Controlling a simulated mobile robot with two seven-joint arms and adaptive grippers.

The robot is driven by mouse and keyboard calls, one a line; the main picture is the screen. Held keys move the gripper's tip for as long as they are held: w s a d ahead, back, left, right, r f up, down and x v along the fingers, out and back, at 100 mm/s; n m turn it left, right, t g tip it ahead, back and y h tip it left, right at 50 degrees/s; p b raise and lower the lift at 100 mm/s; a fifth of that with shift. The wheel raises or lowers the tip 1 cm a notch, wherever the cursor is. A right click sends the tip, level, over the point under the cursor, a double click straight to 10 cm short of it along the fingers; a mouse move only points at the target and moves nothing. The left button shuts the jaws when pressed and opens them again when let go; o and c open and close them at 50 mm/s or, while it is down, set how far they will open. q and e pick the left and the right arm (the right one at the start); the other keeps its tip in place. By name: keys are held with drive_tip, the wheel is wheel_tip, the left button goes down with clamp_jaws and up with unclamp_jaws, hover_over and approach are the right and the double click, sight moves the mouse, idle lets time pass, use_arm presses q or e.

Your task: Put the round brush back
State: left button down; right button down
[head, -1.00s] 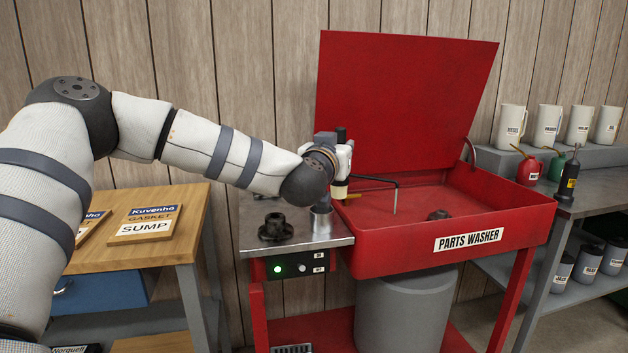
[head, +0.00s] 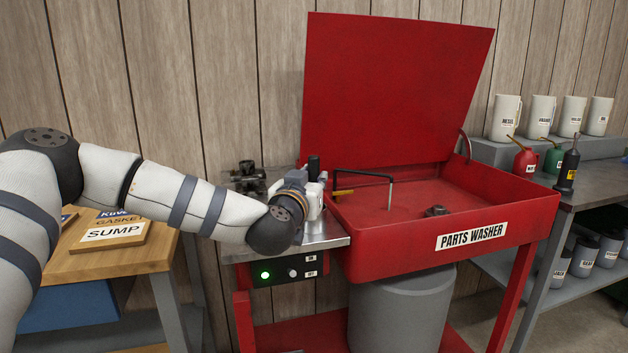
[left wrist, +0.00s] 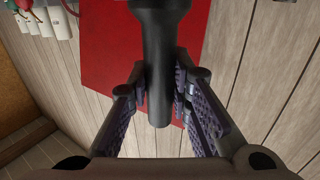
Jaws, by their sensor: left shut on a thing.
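My left gripper (head: 313,192) is shut on the round brush (head: 313,165), whose black handle top sticks up above the fingers. In the left wrist view the dark handle (left wrist: 157,55) lies between the padded fingers (left wrist: 160,85). The brush's lower end is hidden behind my gripper and wrist in the head view. The gripper is over the steel side shelf (head: 333,241) at the left of the red parts washer (head: 400,262). The metal cup seen earlier on this shelf is now mostly or wholly hidden by my wrist. My right gripper is not in view.
A dark metal part (head: 247,177) stands at the back of the shelf, behind my forearm. A bent black spout (head: 365,174) and a small dark part (head: 436,210) are in the washer basin. The raised red lid (head: 400,90) stands behind. A wooden bench (head: 150,250) is at left.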

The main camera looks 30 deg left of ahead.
use_arm(q)
drive_tip(key=shift+s+f, duration=0.1)
drive_tip(key=shift+f, duration=0.05)
drive_tip(key=shift+f, duration=0.1)
drive_tip(key=c, duration=1.5)
unclamp_jaws()
drive_tip(key=shift+o, duration=0.2)
